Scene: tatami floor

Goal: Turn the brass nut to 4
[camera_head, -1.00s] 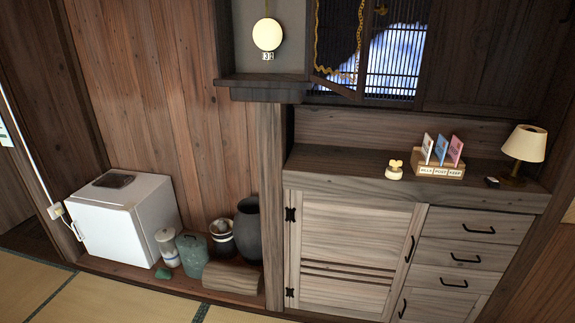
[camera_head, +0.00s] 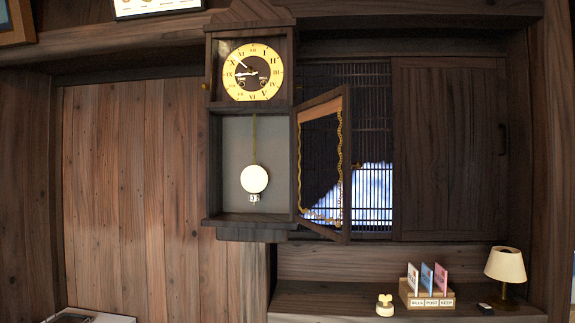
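A dark wooden wall clock (camera_head: 212,150) hangs at the centre left. Its pale round pendulum bob (camera_head: 254,179) hangs on a thin brass rod (camera_head: 254,135) in the lower case. Just below the bob is a small numbered piece (camera_head: 254,198), apparently the nut; its digits and brass colour are too small to make out surely. The glazed clock door (camera_head: 347,165) stands swung open to the right, so the bob is uncovered. The clock face (camera_head: 252,62) is yellow with dark numerals. My gripper is not in view.
A wooden cabinet top (camera_head: 330,300) runs below the clock. On it are a small cream figure (camera_head: 385,306), a card holder (camera_head: 427,296) with cards, and a lamp (camera_head: 506,268). The open door juts out right of the pendulum. Space directly before the clock looks clear.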

